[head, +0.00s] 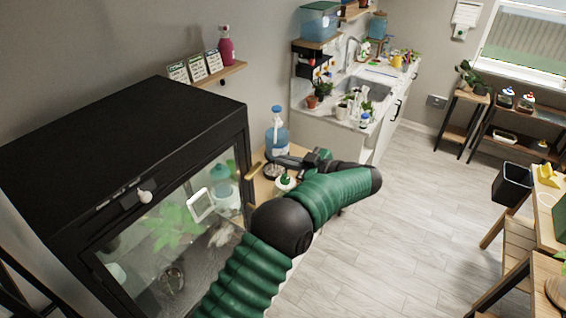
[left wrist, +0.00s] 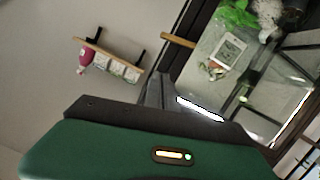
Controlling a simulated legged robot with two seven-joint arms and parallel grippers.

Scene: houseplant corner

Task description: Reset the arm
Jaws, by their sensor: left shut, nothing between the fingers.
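My left arm reaches in from the bottom of the head view, bends, and points back left. Its left gripper (head: 286,161) is dark, shut and empty, in front of the blue spray bottle (head: 277,135) and close to the wooden handle of the cabinet (head: 254,171). I cannot tell whether it touches anything. In the left wrist view the gripper's fingers (left wrist: 158,90) are together, with the wooden handle (left wrist: 178,40) just beyond them. My right gripper is not in view.
The black glass-fronted cabinet (head: 140,140) with plants inside stands at the left. A wall shelf (head: 215,75) holds seed packets and a pink bottle (head: 226,45). A sink counter (head: 345,120) is behind. Wooden benches (head: 520,235) stand at the right. Open floor (head: 400,230) lies between.

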